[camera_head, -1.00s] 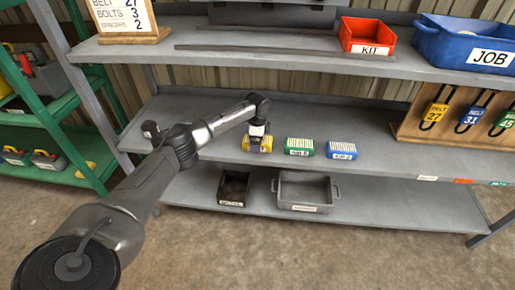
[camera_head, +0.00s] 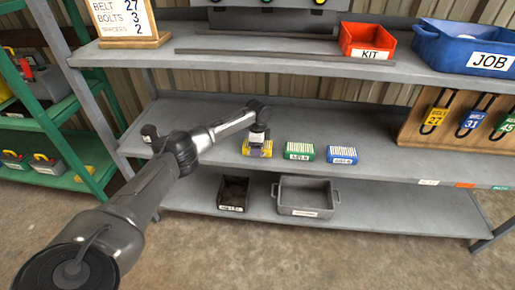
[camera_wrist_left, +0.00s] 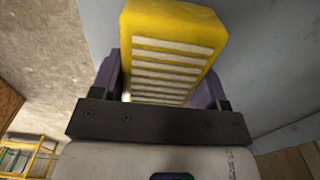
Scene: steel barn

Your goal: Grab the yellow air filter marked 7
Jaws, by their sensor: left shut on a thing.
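The yellow air filter (camera_head: 246,148) is on the middle shelf (camera_head: 390,160), at the left of a row of filters. My left gripper (camera_head: 259,149) is over it from above. In the left wrist view, the yellow filter (camera_wrist_left: 170,50), with pale pleats, sits between the two fingers of my left gripper (camera_wrist_left: 162,85), which are shut on its sides. Its number does not show. I cannot tell whether it still touches the shelf. My right gripper is not in view.
A green filter (camera_head: 299,151) and a blue filter (camera_head: 342,155) stand just right of the yellow one. The upper shelf (camera_head: 280,60) bears a red KIT bin (camera_head: 367,41) and a blue JOB bin (camera_head: 465,45). Two bins (camera_head: 234,193) (camera_head: 306,196) stand below.

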